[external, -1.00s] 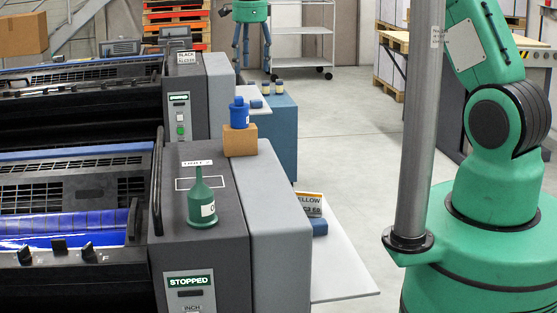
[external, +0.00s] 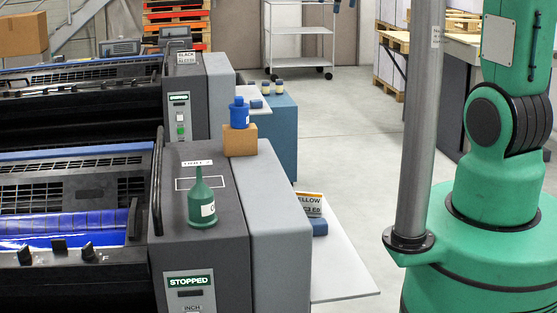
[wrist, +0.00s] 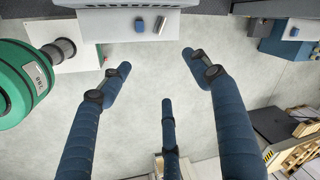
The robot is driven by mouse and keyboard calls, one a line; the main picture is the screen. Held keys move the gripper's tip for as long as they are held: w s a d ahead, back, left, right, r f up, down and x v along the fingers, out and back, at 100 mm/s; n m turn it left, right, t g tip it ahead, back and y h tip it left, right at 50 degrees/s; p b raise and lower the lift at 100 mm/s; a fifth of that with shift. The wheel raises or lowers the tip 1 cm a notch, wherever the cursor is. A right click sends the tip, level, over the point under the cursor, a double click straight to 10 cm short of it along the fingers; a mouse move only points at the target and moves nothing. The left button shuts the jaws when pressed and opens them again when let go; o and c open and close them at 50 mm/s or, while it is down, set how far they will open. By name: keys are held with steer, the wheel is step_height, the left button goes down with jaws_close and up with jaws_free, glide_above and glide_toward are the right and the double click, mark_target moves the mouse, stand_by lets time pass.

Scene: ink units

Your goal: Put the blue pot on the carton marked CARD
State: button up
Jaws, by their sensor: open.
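The blue pot (external: 239,113) stands upright on a small brown carton (external: 240,140) on top of the near press's grey end housing, in the external view. No word can be read on this carton. A larger brown carton (external: 23,34) is at the upper left, also with no readable marking. My gripper (wrist: 158,74) has three blue fingers spread apart and empty over the floor in the wrist view. In the external view only its fingertips (external: 338,4) show at the top edge, far from the pot. I cannot make out the pot in the wrist view.
A green funnel-topped bottle (external: 202,206) stands on the press housing in front of the pot. Behind are several small pots, a white trolley (external: 299,68) and pallets. The middle floor is clear.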

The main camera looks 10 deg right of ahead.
steer(key=s+d+r+n+t, duration=0.1)
steer(key=s+d+r+n, duration=0.1)
steer(key=s+d, duration=0.4)
steer(key=s+d+r+n+t, duration=0.1)
steer(key=s+d+n, duration=0.2)
steer(key=s, duration=0.6)
steer(key=s+d+f+n, duration=0.2)
steer(key=s, duration=0.5)
steer(key=s+d+f+n+t, duration=0.1)
steer(key=s+d+f+n, duration=0.1)
steer(key=s, duration=0.5)
steer(key=shift+s+d+h, duration=0.3)
steer(key=shift+d, duration=0.55)
step_height(320, 180, down, 17)
steer(key=b, duration=1.7)
